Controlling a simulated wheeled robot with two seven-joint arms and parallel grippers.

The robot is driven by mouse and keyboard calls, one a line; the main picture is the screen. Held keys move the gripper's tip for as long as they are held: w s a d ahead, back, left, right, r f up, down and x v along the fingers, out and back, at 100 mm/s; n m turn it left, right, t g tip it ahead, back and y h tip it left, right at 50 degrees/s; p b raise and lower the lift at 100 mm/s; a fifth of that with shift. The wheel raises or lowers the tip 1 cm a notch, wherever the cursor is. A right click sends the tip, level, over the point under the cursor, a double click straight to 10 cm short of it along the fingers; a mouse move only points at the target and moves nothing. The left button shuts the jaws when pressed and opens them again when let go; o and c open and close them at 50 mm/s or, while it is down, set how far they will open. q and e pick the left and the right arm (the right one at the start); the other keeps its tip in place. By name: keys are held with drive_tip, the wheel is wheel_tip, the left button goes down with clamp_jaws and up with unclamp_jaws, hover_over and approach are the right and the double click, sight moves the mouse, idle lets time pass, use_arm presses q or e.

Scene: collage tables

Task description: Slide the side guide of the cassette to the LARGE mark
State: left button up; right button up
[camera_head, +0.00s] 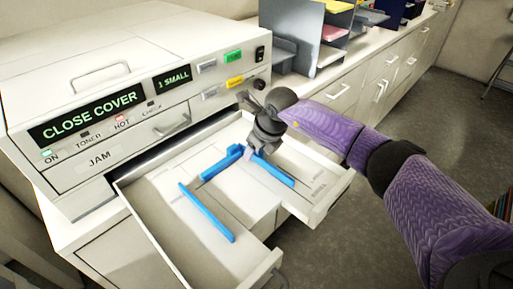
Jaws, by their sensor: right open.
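The cassette (150,215) is a white open tray pulled out from the front of the copier. Inside it are blue guides: a long bar (207,212) at the left, a shorter bar (221,165) further back, and another bar (274,171) at the right. Which one is the side guide is not labelled. Small dark marks are printed on the tray floor near the right, too small to read. My right gripper (252,147) is open, pointing down at the back end of the right bar, by a small raised tab. Whether it touches the tab I cannot tell. My left gripper is out of view.
The copier (120,75) stands behind the cassette, with lit panels reading "CLOSE COVER" and "1 SMALL". A cabinet counter (350,75) with grey paper sorters (298,40) runs off to the back right.

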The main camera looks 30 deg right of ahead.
drive_tip(key=shift+c, duration=0.3)
clamp_jaws()
idle(1.1)
